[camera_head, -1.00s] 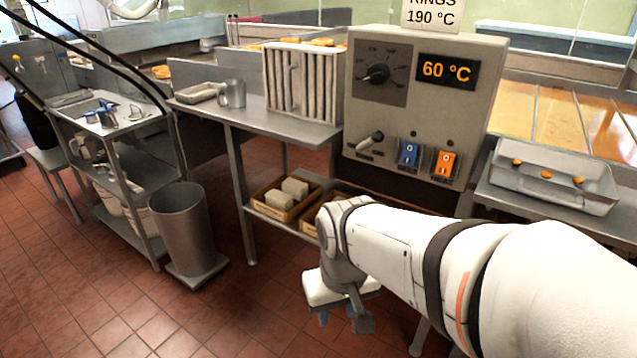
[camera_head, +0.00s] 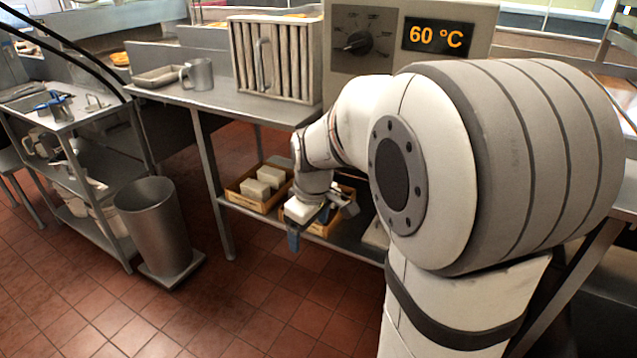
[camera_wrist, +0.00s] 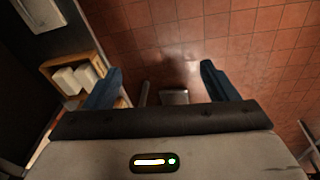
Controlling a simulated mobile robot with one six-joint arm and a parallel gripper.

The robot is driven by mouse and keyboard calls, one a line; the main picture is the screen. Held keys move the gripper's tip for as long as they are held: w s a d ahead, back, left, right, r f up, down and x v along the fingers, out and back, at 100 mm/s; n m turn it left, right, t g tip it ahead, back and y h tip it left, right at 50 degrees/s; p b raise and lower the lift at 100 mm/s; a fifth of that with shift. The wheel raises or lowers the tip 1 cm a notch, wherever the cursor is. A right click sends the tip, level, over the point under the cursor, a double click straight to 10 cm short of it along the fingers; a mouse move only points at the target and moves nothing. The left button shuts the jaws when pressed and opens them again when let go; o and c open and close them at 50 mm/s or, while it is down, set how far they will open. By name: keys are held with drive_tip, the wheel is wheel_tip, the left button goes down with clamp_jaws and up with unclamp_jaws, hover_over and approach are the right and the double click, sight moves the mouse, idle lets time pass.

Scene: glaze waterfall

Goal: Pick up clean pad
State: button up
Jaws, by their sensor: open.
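Pale, block-shaped pads (camera_head: 269,176) lie in a wooden crate (camera_head: 238,199) on the low shelf under the steel table. I cannot tell clean from used. A second wooden crate (camera_head: 322,228) stands to its right, mostly hidden behind my gripper (camera_head: 319,224), so its contents are unclear. My gripper is at that crate's front, its blue-tipped fingers apart and empty. In the wrist view, my gripper (camera_wrist: 160,82) spreads over tiled floor, with pale pads (camera_wrist: 65,80) in a crate (camera_wrist: 47,66) at the left, beside the left finger.
A grey bin (camera_head: 155,230) stands left of the table (camera_head: 215,100). A shelf cart (camera_head: 75,150) is farther left. A control box reading 60 °C (camera_head: 437,36) stands above the crates. My arm hides much of the right side. Floor in front is clear.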

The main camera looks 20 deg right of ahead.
drive_tip(key=o, duration=0.4)
drive_tip(key=w+d+f+n+b, duration=0.1)
drive_tip(key=w+d+f, duration=0.1)
drive_tip(key=w+f, duration=0.1)
drive_tip(key=w+d+f+n+b, duration=0.1)
drive_tip(key=w+d+f+n, duration=0.1)
drive_tip(key=w, duration=0.3)
drive_tip(key=w+d+f+n+b, duration=0.1)
drive_tip(key=w+d+f+n, duration=0.1)
drive_tip(key=w+f, duration=0.2)
drive_tip(key=shift+w, duration=0.3)
drive_tip(key=w+d+f+n+b, duration=0.3)
drive_tip(key=w+d+f+n, duration=0.2)
drive_tip(key=w+d+f, duration=0.25)
drive_tip(key=d+f+n+h+b, duration=0.2)
drive_tip(key=d+f+n, duration=0.25)
drive_tip(key=d, duration=0.65)
drive_tip(key=d+f+n+h+b, duration=0.1)
drive_tip(key=d+f+n+b, duration=0.3)
drive_tip(key=d, duration=0.7)
drive_tip(key=shift+n+t+h, duration=0.3)
drive_tip(key=shift+n+t, duration=0.15)
drive_tip(key=shift+t, duration=0.05)
drive_tip(key=shift+b+x, duration=0.9)
drive_tip(key=shift+x, duration=2.3)
